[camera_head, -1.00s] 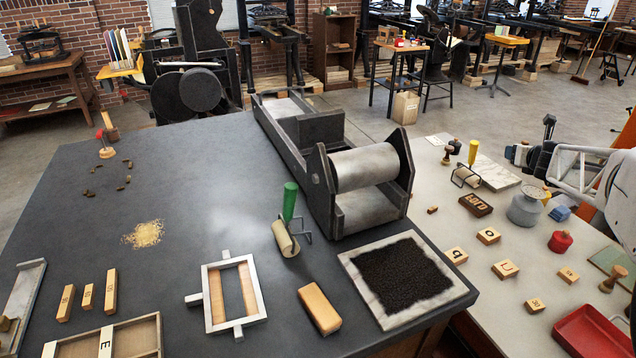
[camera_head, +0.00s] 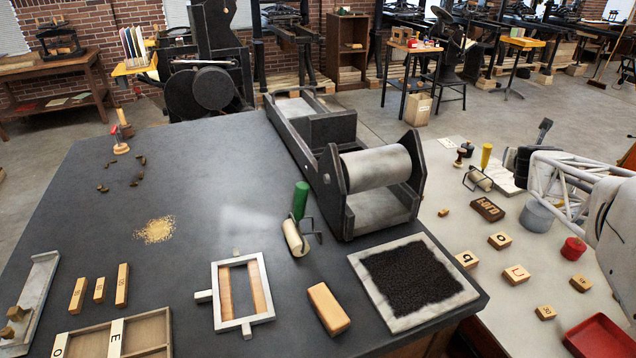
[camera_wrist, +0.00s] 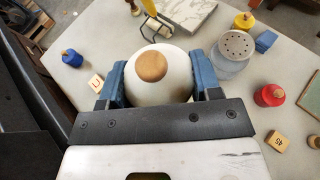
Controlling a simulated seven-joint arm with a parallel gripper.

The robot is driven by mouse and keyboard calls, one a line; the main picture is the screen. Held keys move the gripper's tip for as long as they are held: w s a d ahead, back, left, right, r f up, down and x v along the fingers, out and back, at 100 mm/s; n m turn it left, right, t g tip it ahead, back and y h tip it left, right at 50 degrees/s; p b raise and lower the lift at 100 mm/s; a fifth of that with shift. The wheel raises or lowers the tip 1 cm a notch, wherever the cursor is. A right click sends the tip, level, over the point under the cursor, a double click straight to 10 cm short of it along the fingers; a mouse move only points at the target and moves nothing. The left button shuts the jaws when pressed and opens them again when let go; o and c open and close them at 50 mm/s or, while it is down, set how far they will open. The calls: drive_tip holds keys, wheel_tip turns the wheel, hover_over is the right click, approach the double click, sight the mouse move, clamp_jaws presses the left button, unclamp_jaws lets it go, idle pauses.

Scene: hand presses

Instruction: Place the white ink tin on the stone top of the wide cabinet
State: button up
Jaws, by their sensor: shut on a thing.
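In the wrist view my gripper (camera_wrist: 158,82) has its two blue fingers on either side of a round white tin (camera_wrist: 135,90) with a wooden knob on top, which I take as the white ink tin. The gripper is shut on it. The tin's underside is hidden. In the head view my arm (camera_head: 565,185) reaches in from the right above the pale table, and I cannot make out the tin there. The wide cabinet's dark grey stone top (camera_head: 205,195) fills the left and middle of the head view, left of my arm.
The stone top carries a roller press (camera_head: 372,180), an ink-black slab (camera_head: 395,318), a green-handled roller (camera_head: 297,235), a metal frame (camera_head: 217,318) and a wooden block (camera_head: 328,308). Its middle left is bare. The pale table holds letter blocks and a red tin (camera_head: 573,248).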

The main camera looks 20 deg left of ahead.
drive_tip(key=s+a+r+n+y, duration=0.15)
drive_tip(key=a+r, duration=0.45)
drive_tip(key=a, duration=0.7)
drive_tip(key=s+a+r+y, duration=0.1)
drive_tip(key=s+a+r, duration=0.2)
drive_tip(key=a+r, duration=0.7)
drive_tip(key=s+a+r+n+y, duration=0.1)
drive_tip(key=s+a+r, duration=0.15)
drive_tip(key=a, duration=1.35)
drive_tip(key=s+a+f+n+g, duration=0.1)
drive_tip(key=s+a+f, duration=1.15)
drive_tip(key=a, duration=0.35)
drive_tip(key=s+a+f, duration=0.2)
drive_tip(key=s+f, duration=0.2)
drive_tip(key=f, duration=0.1)
drive_tip(key=s+a+f+n+y, duration=0.1)
drive_tip(key=s+a+f, duration=0.1)
drive_tip(key=s+f, duration=0.2)
drive_tip(key=s+a+f+y, duration=0.1)
drive_tip(key=s+a+f, duration=0.1)
drive_tip(key=s+f, duration=0.2)
drive_tip(key=shift+s+f+n, duration=0.15)
drive_tip(key=shift+s+f, duration=0.05)
drive_tip(key=shift+f, duration=0.6)
drive_tip(key=shift+s+f+n, duration=0.1)
drive_tip(key=shift+s+f, duration=0.1)
drive_tip(key=shift+f, duration=0.55)
